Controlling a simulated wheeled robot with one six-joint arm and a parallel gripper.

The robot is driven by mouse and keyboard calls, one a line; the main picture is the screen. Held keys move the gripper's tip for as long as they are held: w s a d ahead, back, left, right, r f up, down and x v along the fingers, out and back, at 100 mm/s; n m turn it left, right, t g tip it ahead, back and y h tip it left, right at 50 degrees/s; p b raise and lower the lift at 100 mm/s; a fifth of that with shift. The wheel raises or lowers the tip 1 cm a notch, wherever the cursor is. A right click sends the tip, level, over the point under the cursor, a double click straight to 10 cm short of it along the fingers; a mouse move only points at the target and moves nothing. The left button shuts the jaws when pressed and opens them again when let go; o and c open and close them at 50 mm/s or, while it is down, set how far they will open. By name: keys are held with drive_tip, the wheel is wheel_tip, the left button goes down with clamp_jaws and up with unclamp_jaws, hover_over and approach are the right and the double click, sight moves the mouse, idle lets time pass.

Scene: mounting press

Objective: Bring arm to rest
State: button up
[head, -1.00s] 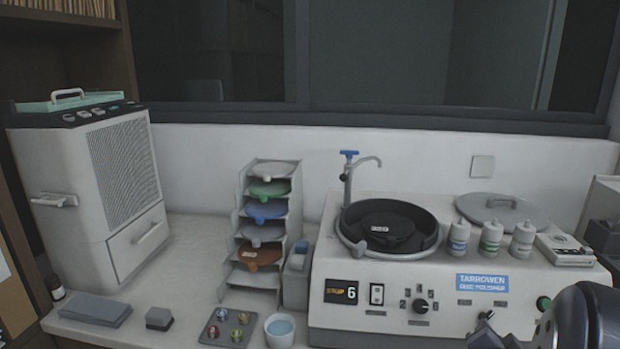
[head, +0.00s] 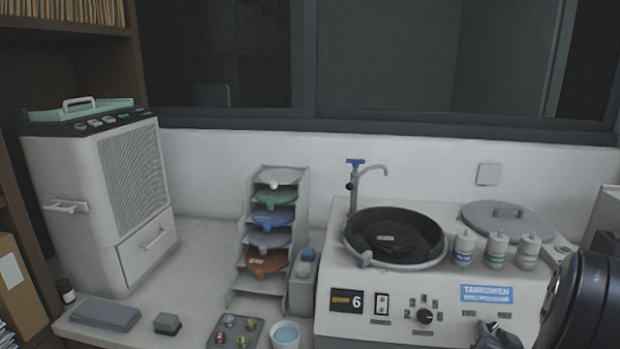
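A dark, rounded link of my arm (head: 585,305) fills the lower right corner, in front of the right end of the polisher. A small dark part, seemingly of my gripper (head: 497,336), shows at the bottom edge left of that link, in front of the polisher's lower front. It is cut off by the frame, and its fingers cannot be made out. I see nothing held in it.
The white disc polisher (head: 338,330) stands close by, with bottles and a grey lid (head: 500,215) on top. Left of it are a disc rack (head: 247,205), a cup (head: 285,334) and a sample tray (head: 252,333). A white boxy unit (head: 100,200) stands at left.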

drive_tip(key=n+y+p, duration=0.1)
drive_tip(key=n, duration=0.1)
drive_tip(key=n+y, duration=0.1)
drive_tip(key=n, duration=0.2)
drive_tip(key=shift+d+n+t+p, duration=0.15)
drive_tip(key=shift+n+t+p, duration=0.15)
drive_tip(key=shift+t+p, duration=0.1)
